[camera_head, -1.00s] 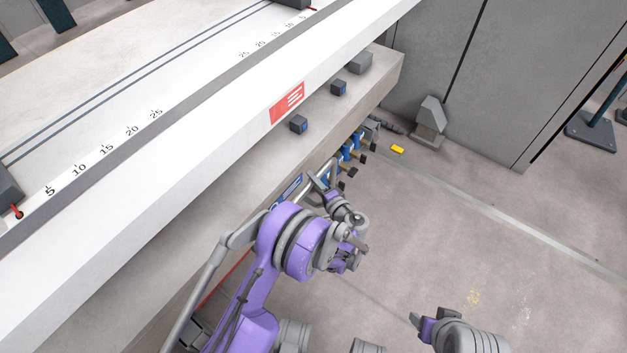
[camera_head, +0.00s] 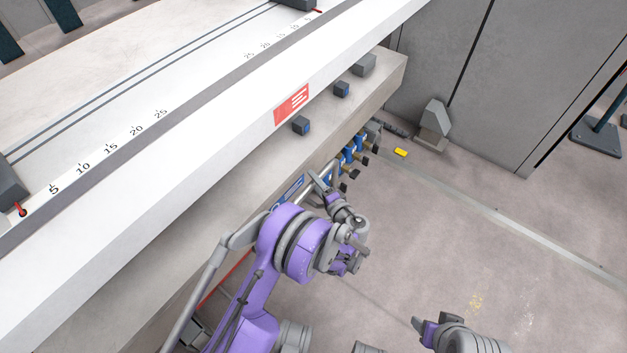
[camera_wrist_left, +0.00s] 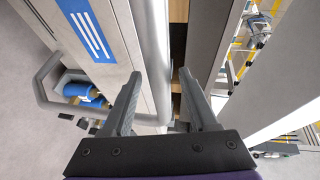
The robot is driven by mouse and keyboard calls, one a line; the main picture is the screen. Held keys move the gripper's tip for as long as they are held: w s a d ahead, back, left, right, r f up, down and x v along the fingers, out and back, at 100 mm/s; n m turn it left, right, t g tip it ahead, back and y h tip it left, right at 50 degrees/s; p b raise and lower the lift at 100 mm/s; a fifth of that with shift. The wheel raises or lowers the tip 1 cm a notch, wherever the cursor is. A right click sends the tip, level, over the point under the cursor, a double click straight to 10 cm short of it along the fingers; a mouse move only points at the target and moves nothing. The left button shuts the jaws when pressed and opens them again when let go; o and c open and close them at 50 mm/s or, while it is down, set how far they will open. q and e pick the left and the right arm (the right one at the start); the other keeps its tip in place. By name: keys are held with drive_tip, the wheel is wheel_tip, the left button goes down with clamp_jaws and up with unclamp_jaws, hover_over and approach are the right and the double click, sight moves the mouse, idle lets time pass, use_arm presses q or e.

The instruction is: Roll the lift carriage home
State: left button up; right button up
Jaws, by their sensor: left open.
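The lift carriage seems to be the grey panel with a blue, white-striped label (camera_wrist_left: 85,32) in the left wrist view. A grey round bar (camera_wrist_left: 152,50) runs along its edge. My left gripper (camera_wrist_left: 160,75) is open, its two fingers on either side of the bar's lower end; I cannot tell whether they touch it. In the head view, my left gripper (camera_head: 322,182) is low beside the machine's front, near the blue label (camera_head: 291,188), partly hidden by its own wrist. My right gripper (camera_head: 421,325) is at the bottom edge, its fingers unclear.
The long white machine beam (camera_head: 200,140) with a scale overhangs the left. Blue valve-like parts (camera_head: 350,155) with dark knobs sit beyond my left gripper. A yellow block (camera_head: 400,152) lies on the floor near a grey cabinet (camera_head: 480,80). Floor (camera_head: 500,250) at right is clear.

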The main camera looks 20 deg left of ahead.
use_arm(q)
drive_tip(key=p+v, duration=0.1)
drive_tip(key=v, duration=0.9)
drive_tip(key=shift+p, duration=0.3)
use_arm(e)
drive_tip(key=shift+v, duration=0.85)
use_arm(q)
drive_tip(key=shift+r, duration=0.15)
use_arm(e)
drive_tip(key=shift+w, duration=0.15)
use_arm(q)
drive_tip(key=s+a+r+n+g+h, duration=0.3)
drive_tip(key=s+a+r+g+h, duration=0.2)
drive_tip(key=s+a+r, duration=0.45)
drive_tip(key=s+d+r+n+g+h, duration=0.1)
drive_tip(key=s+r+n+h, duration=0.15)
drive_tip(key=s, duration=0.75)
drive_tip(key=s+d+r+n+g+h, duration=0.15)
drive_tip(key=s+h, duration=0.25)
drive_tip(key=s, duration=0.6)
wheel_tip(320, 180, up, 25)
drive_tip(key=w+t+p, duration=0.1)
drive_tip(key=t+p, duration=0.1)
drive_tip(key=p, duration=2)
drive_tip(key=shift+a+r+n, duration=0.2)
drive_tip(key=shift+a+n, duration=0.05)
drive_tip(key=shift+n, duration=0.05)
use_arm(e)
wheel_tip(320, 180, up, 26)
drive_tip(key=w+t, duration=0.1)
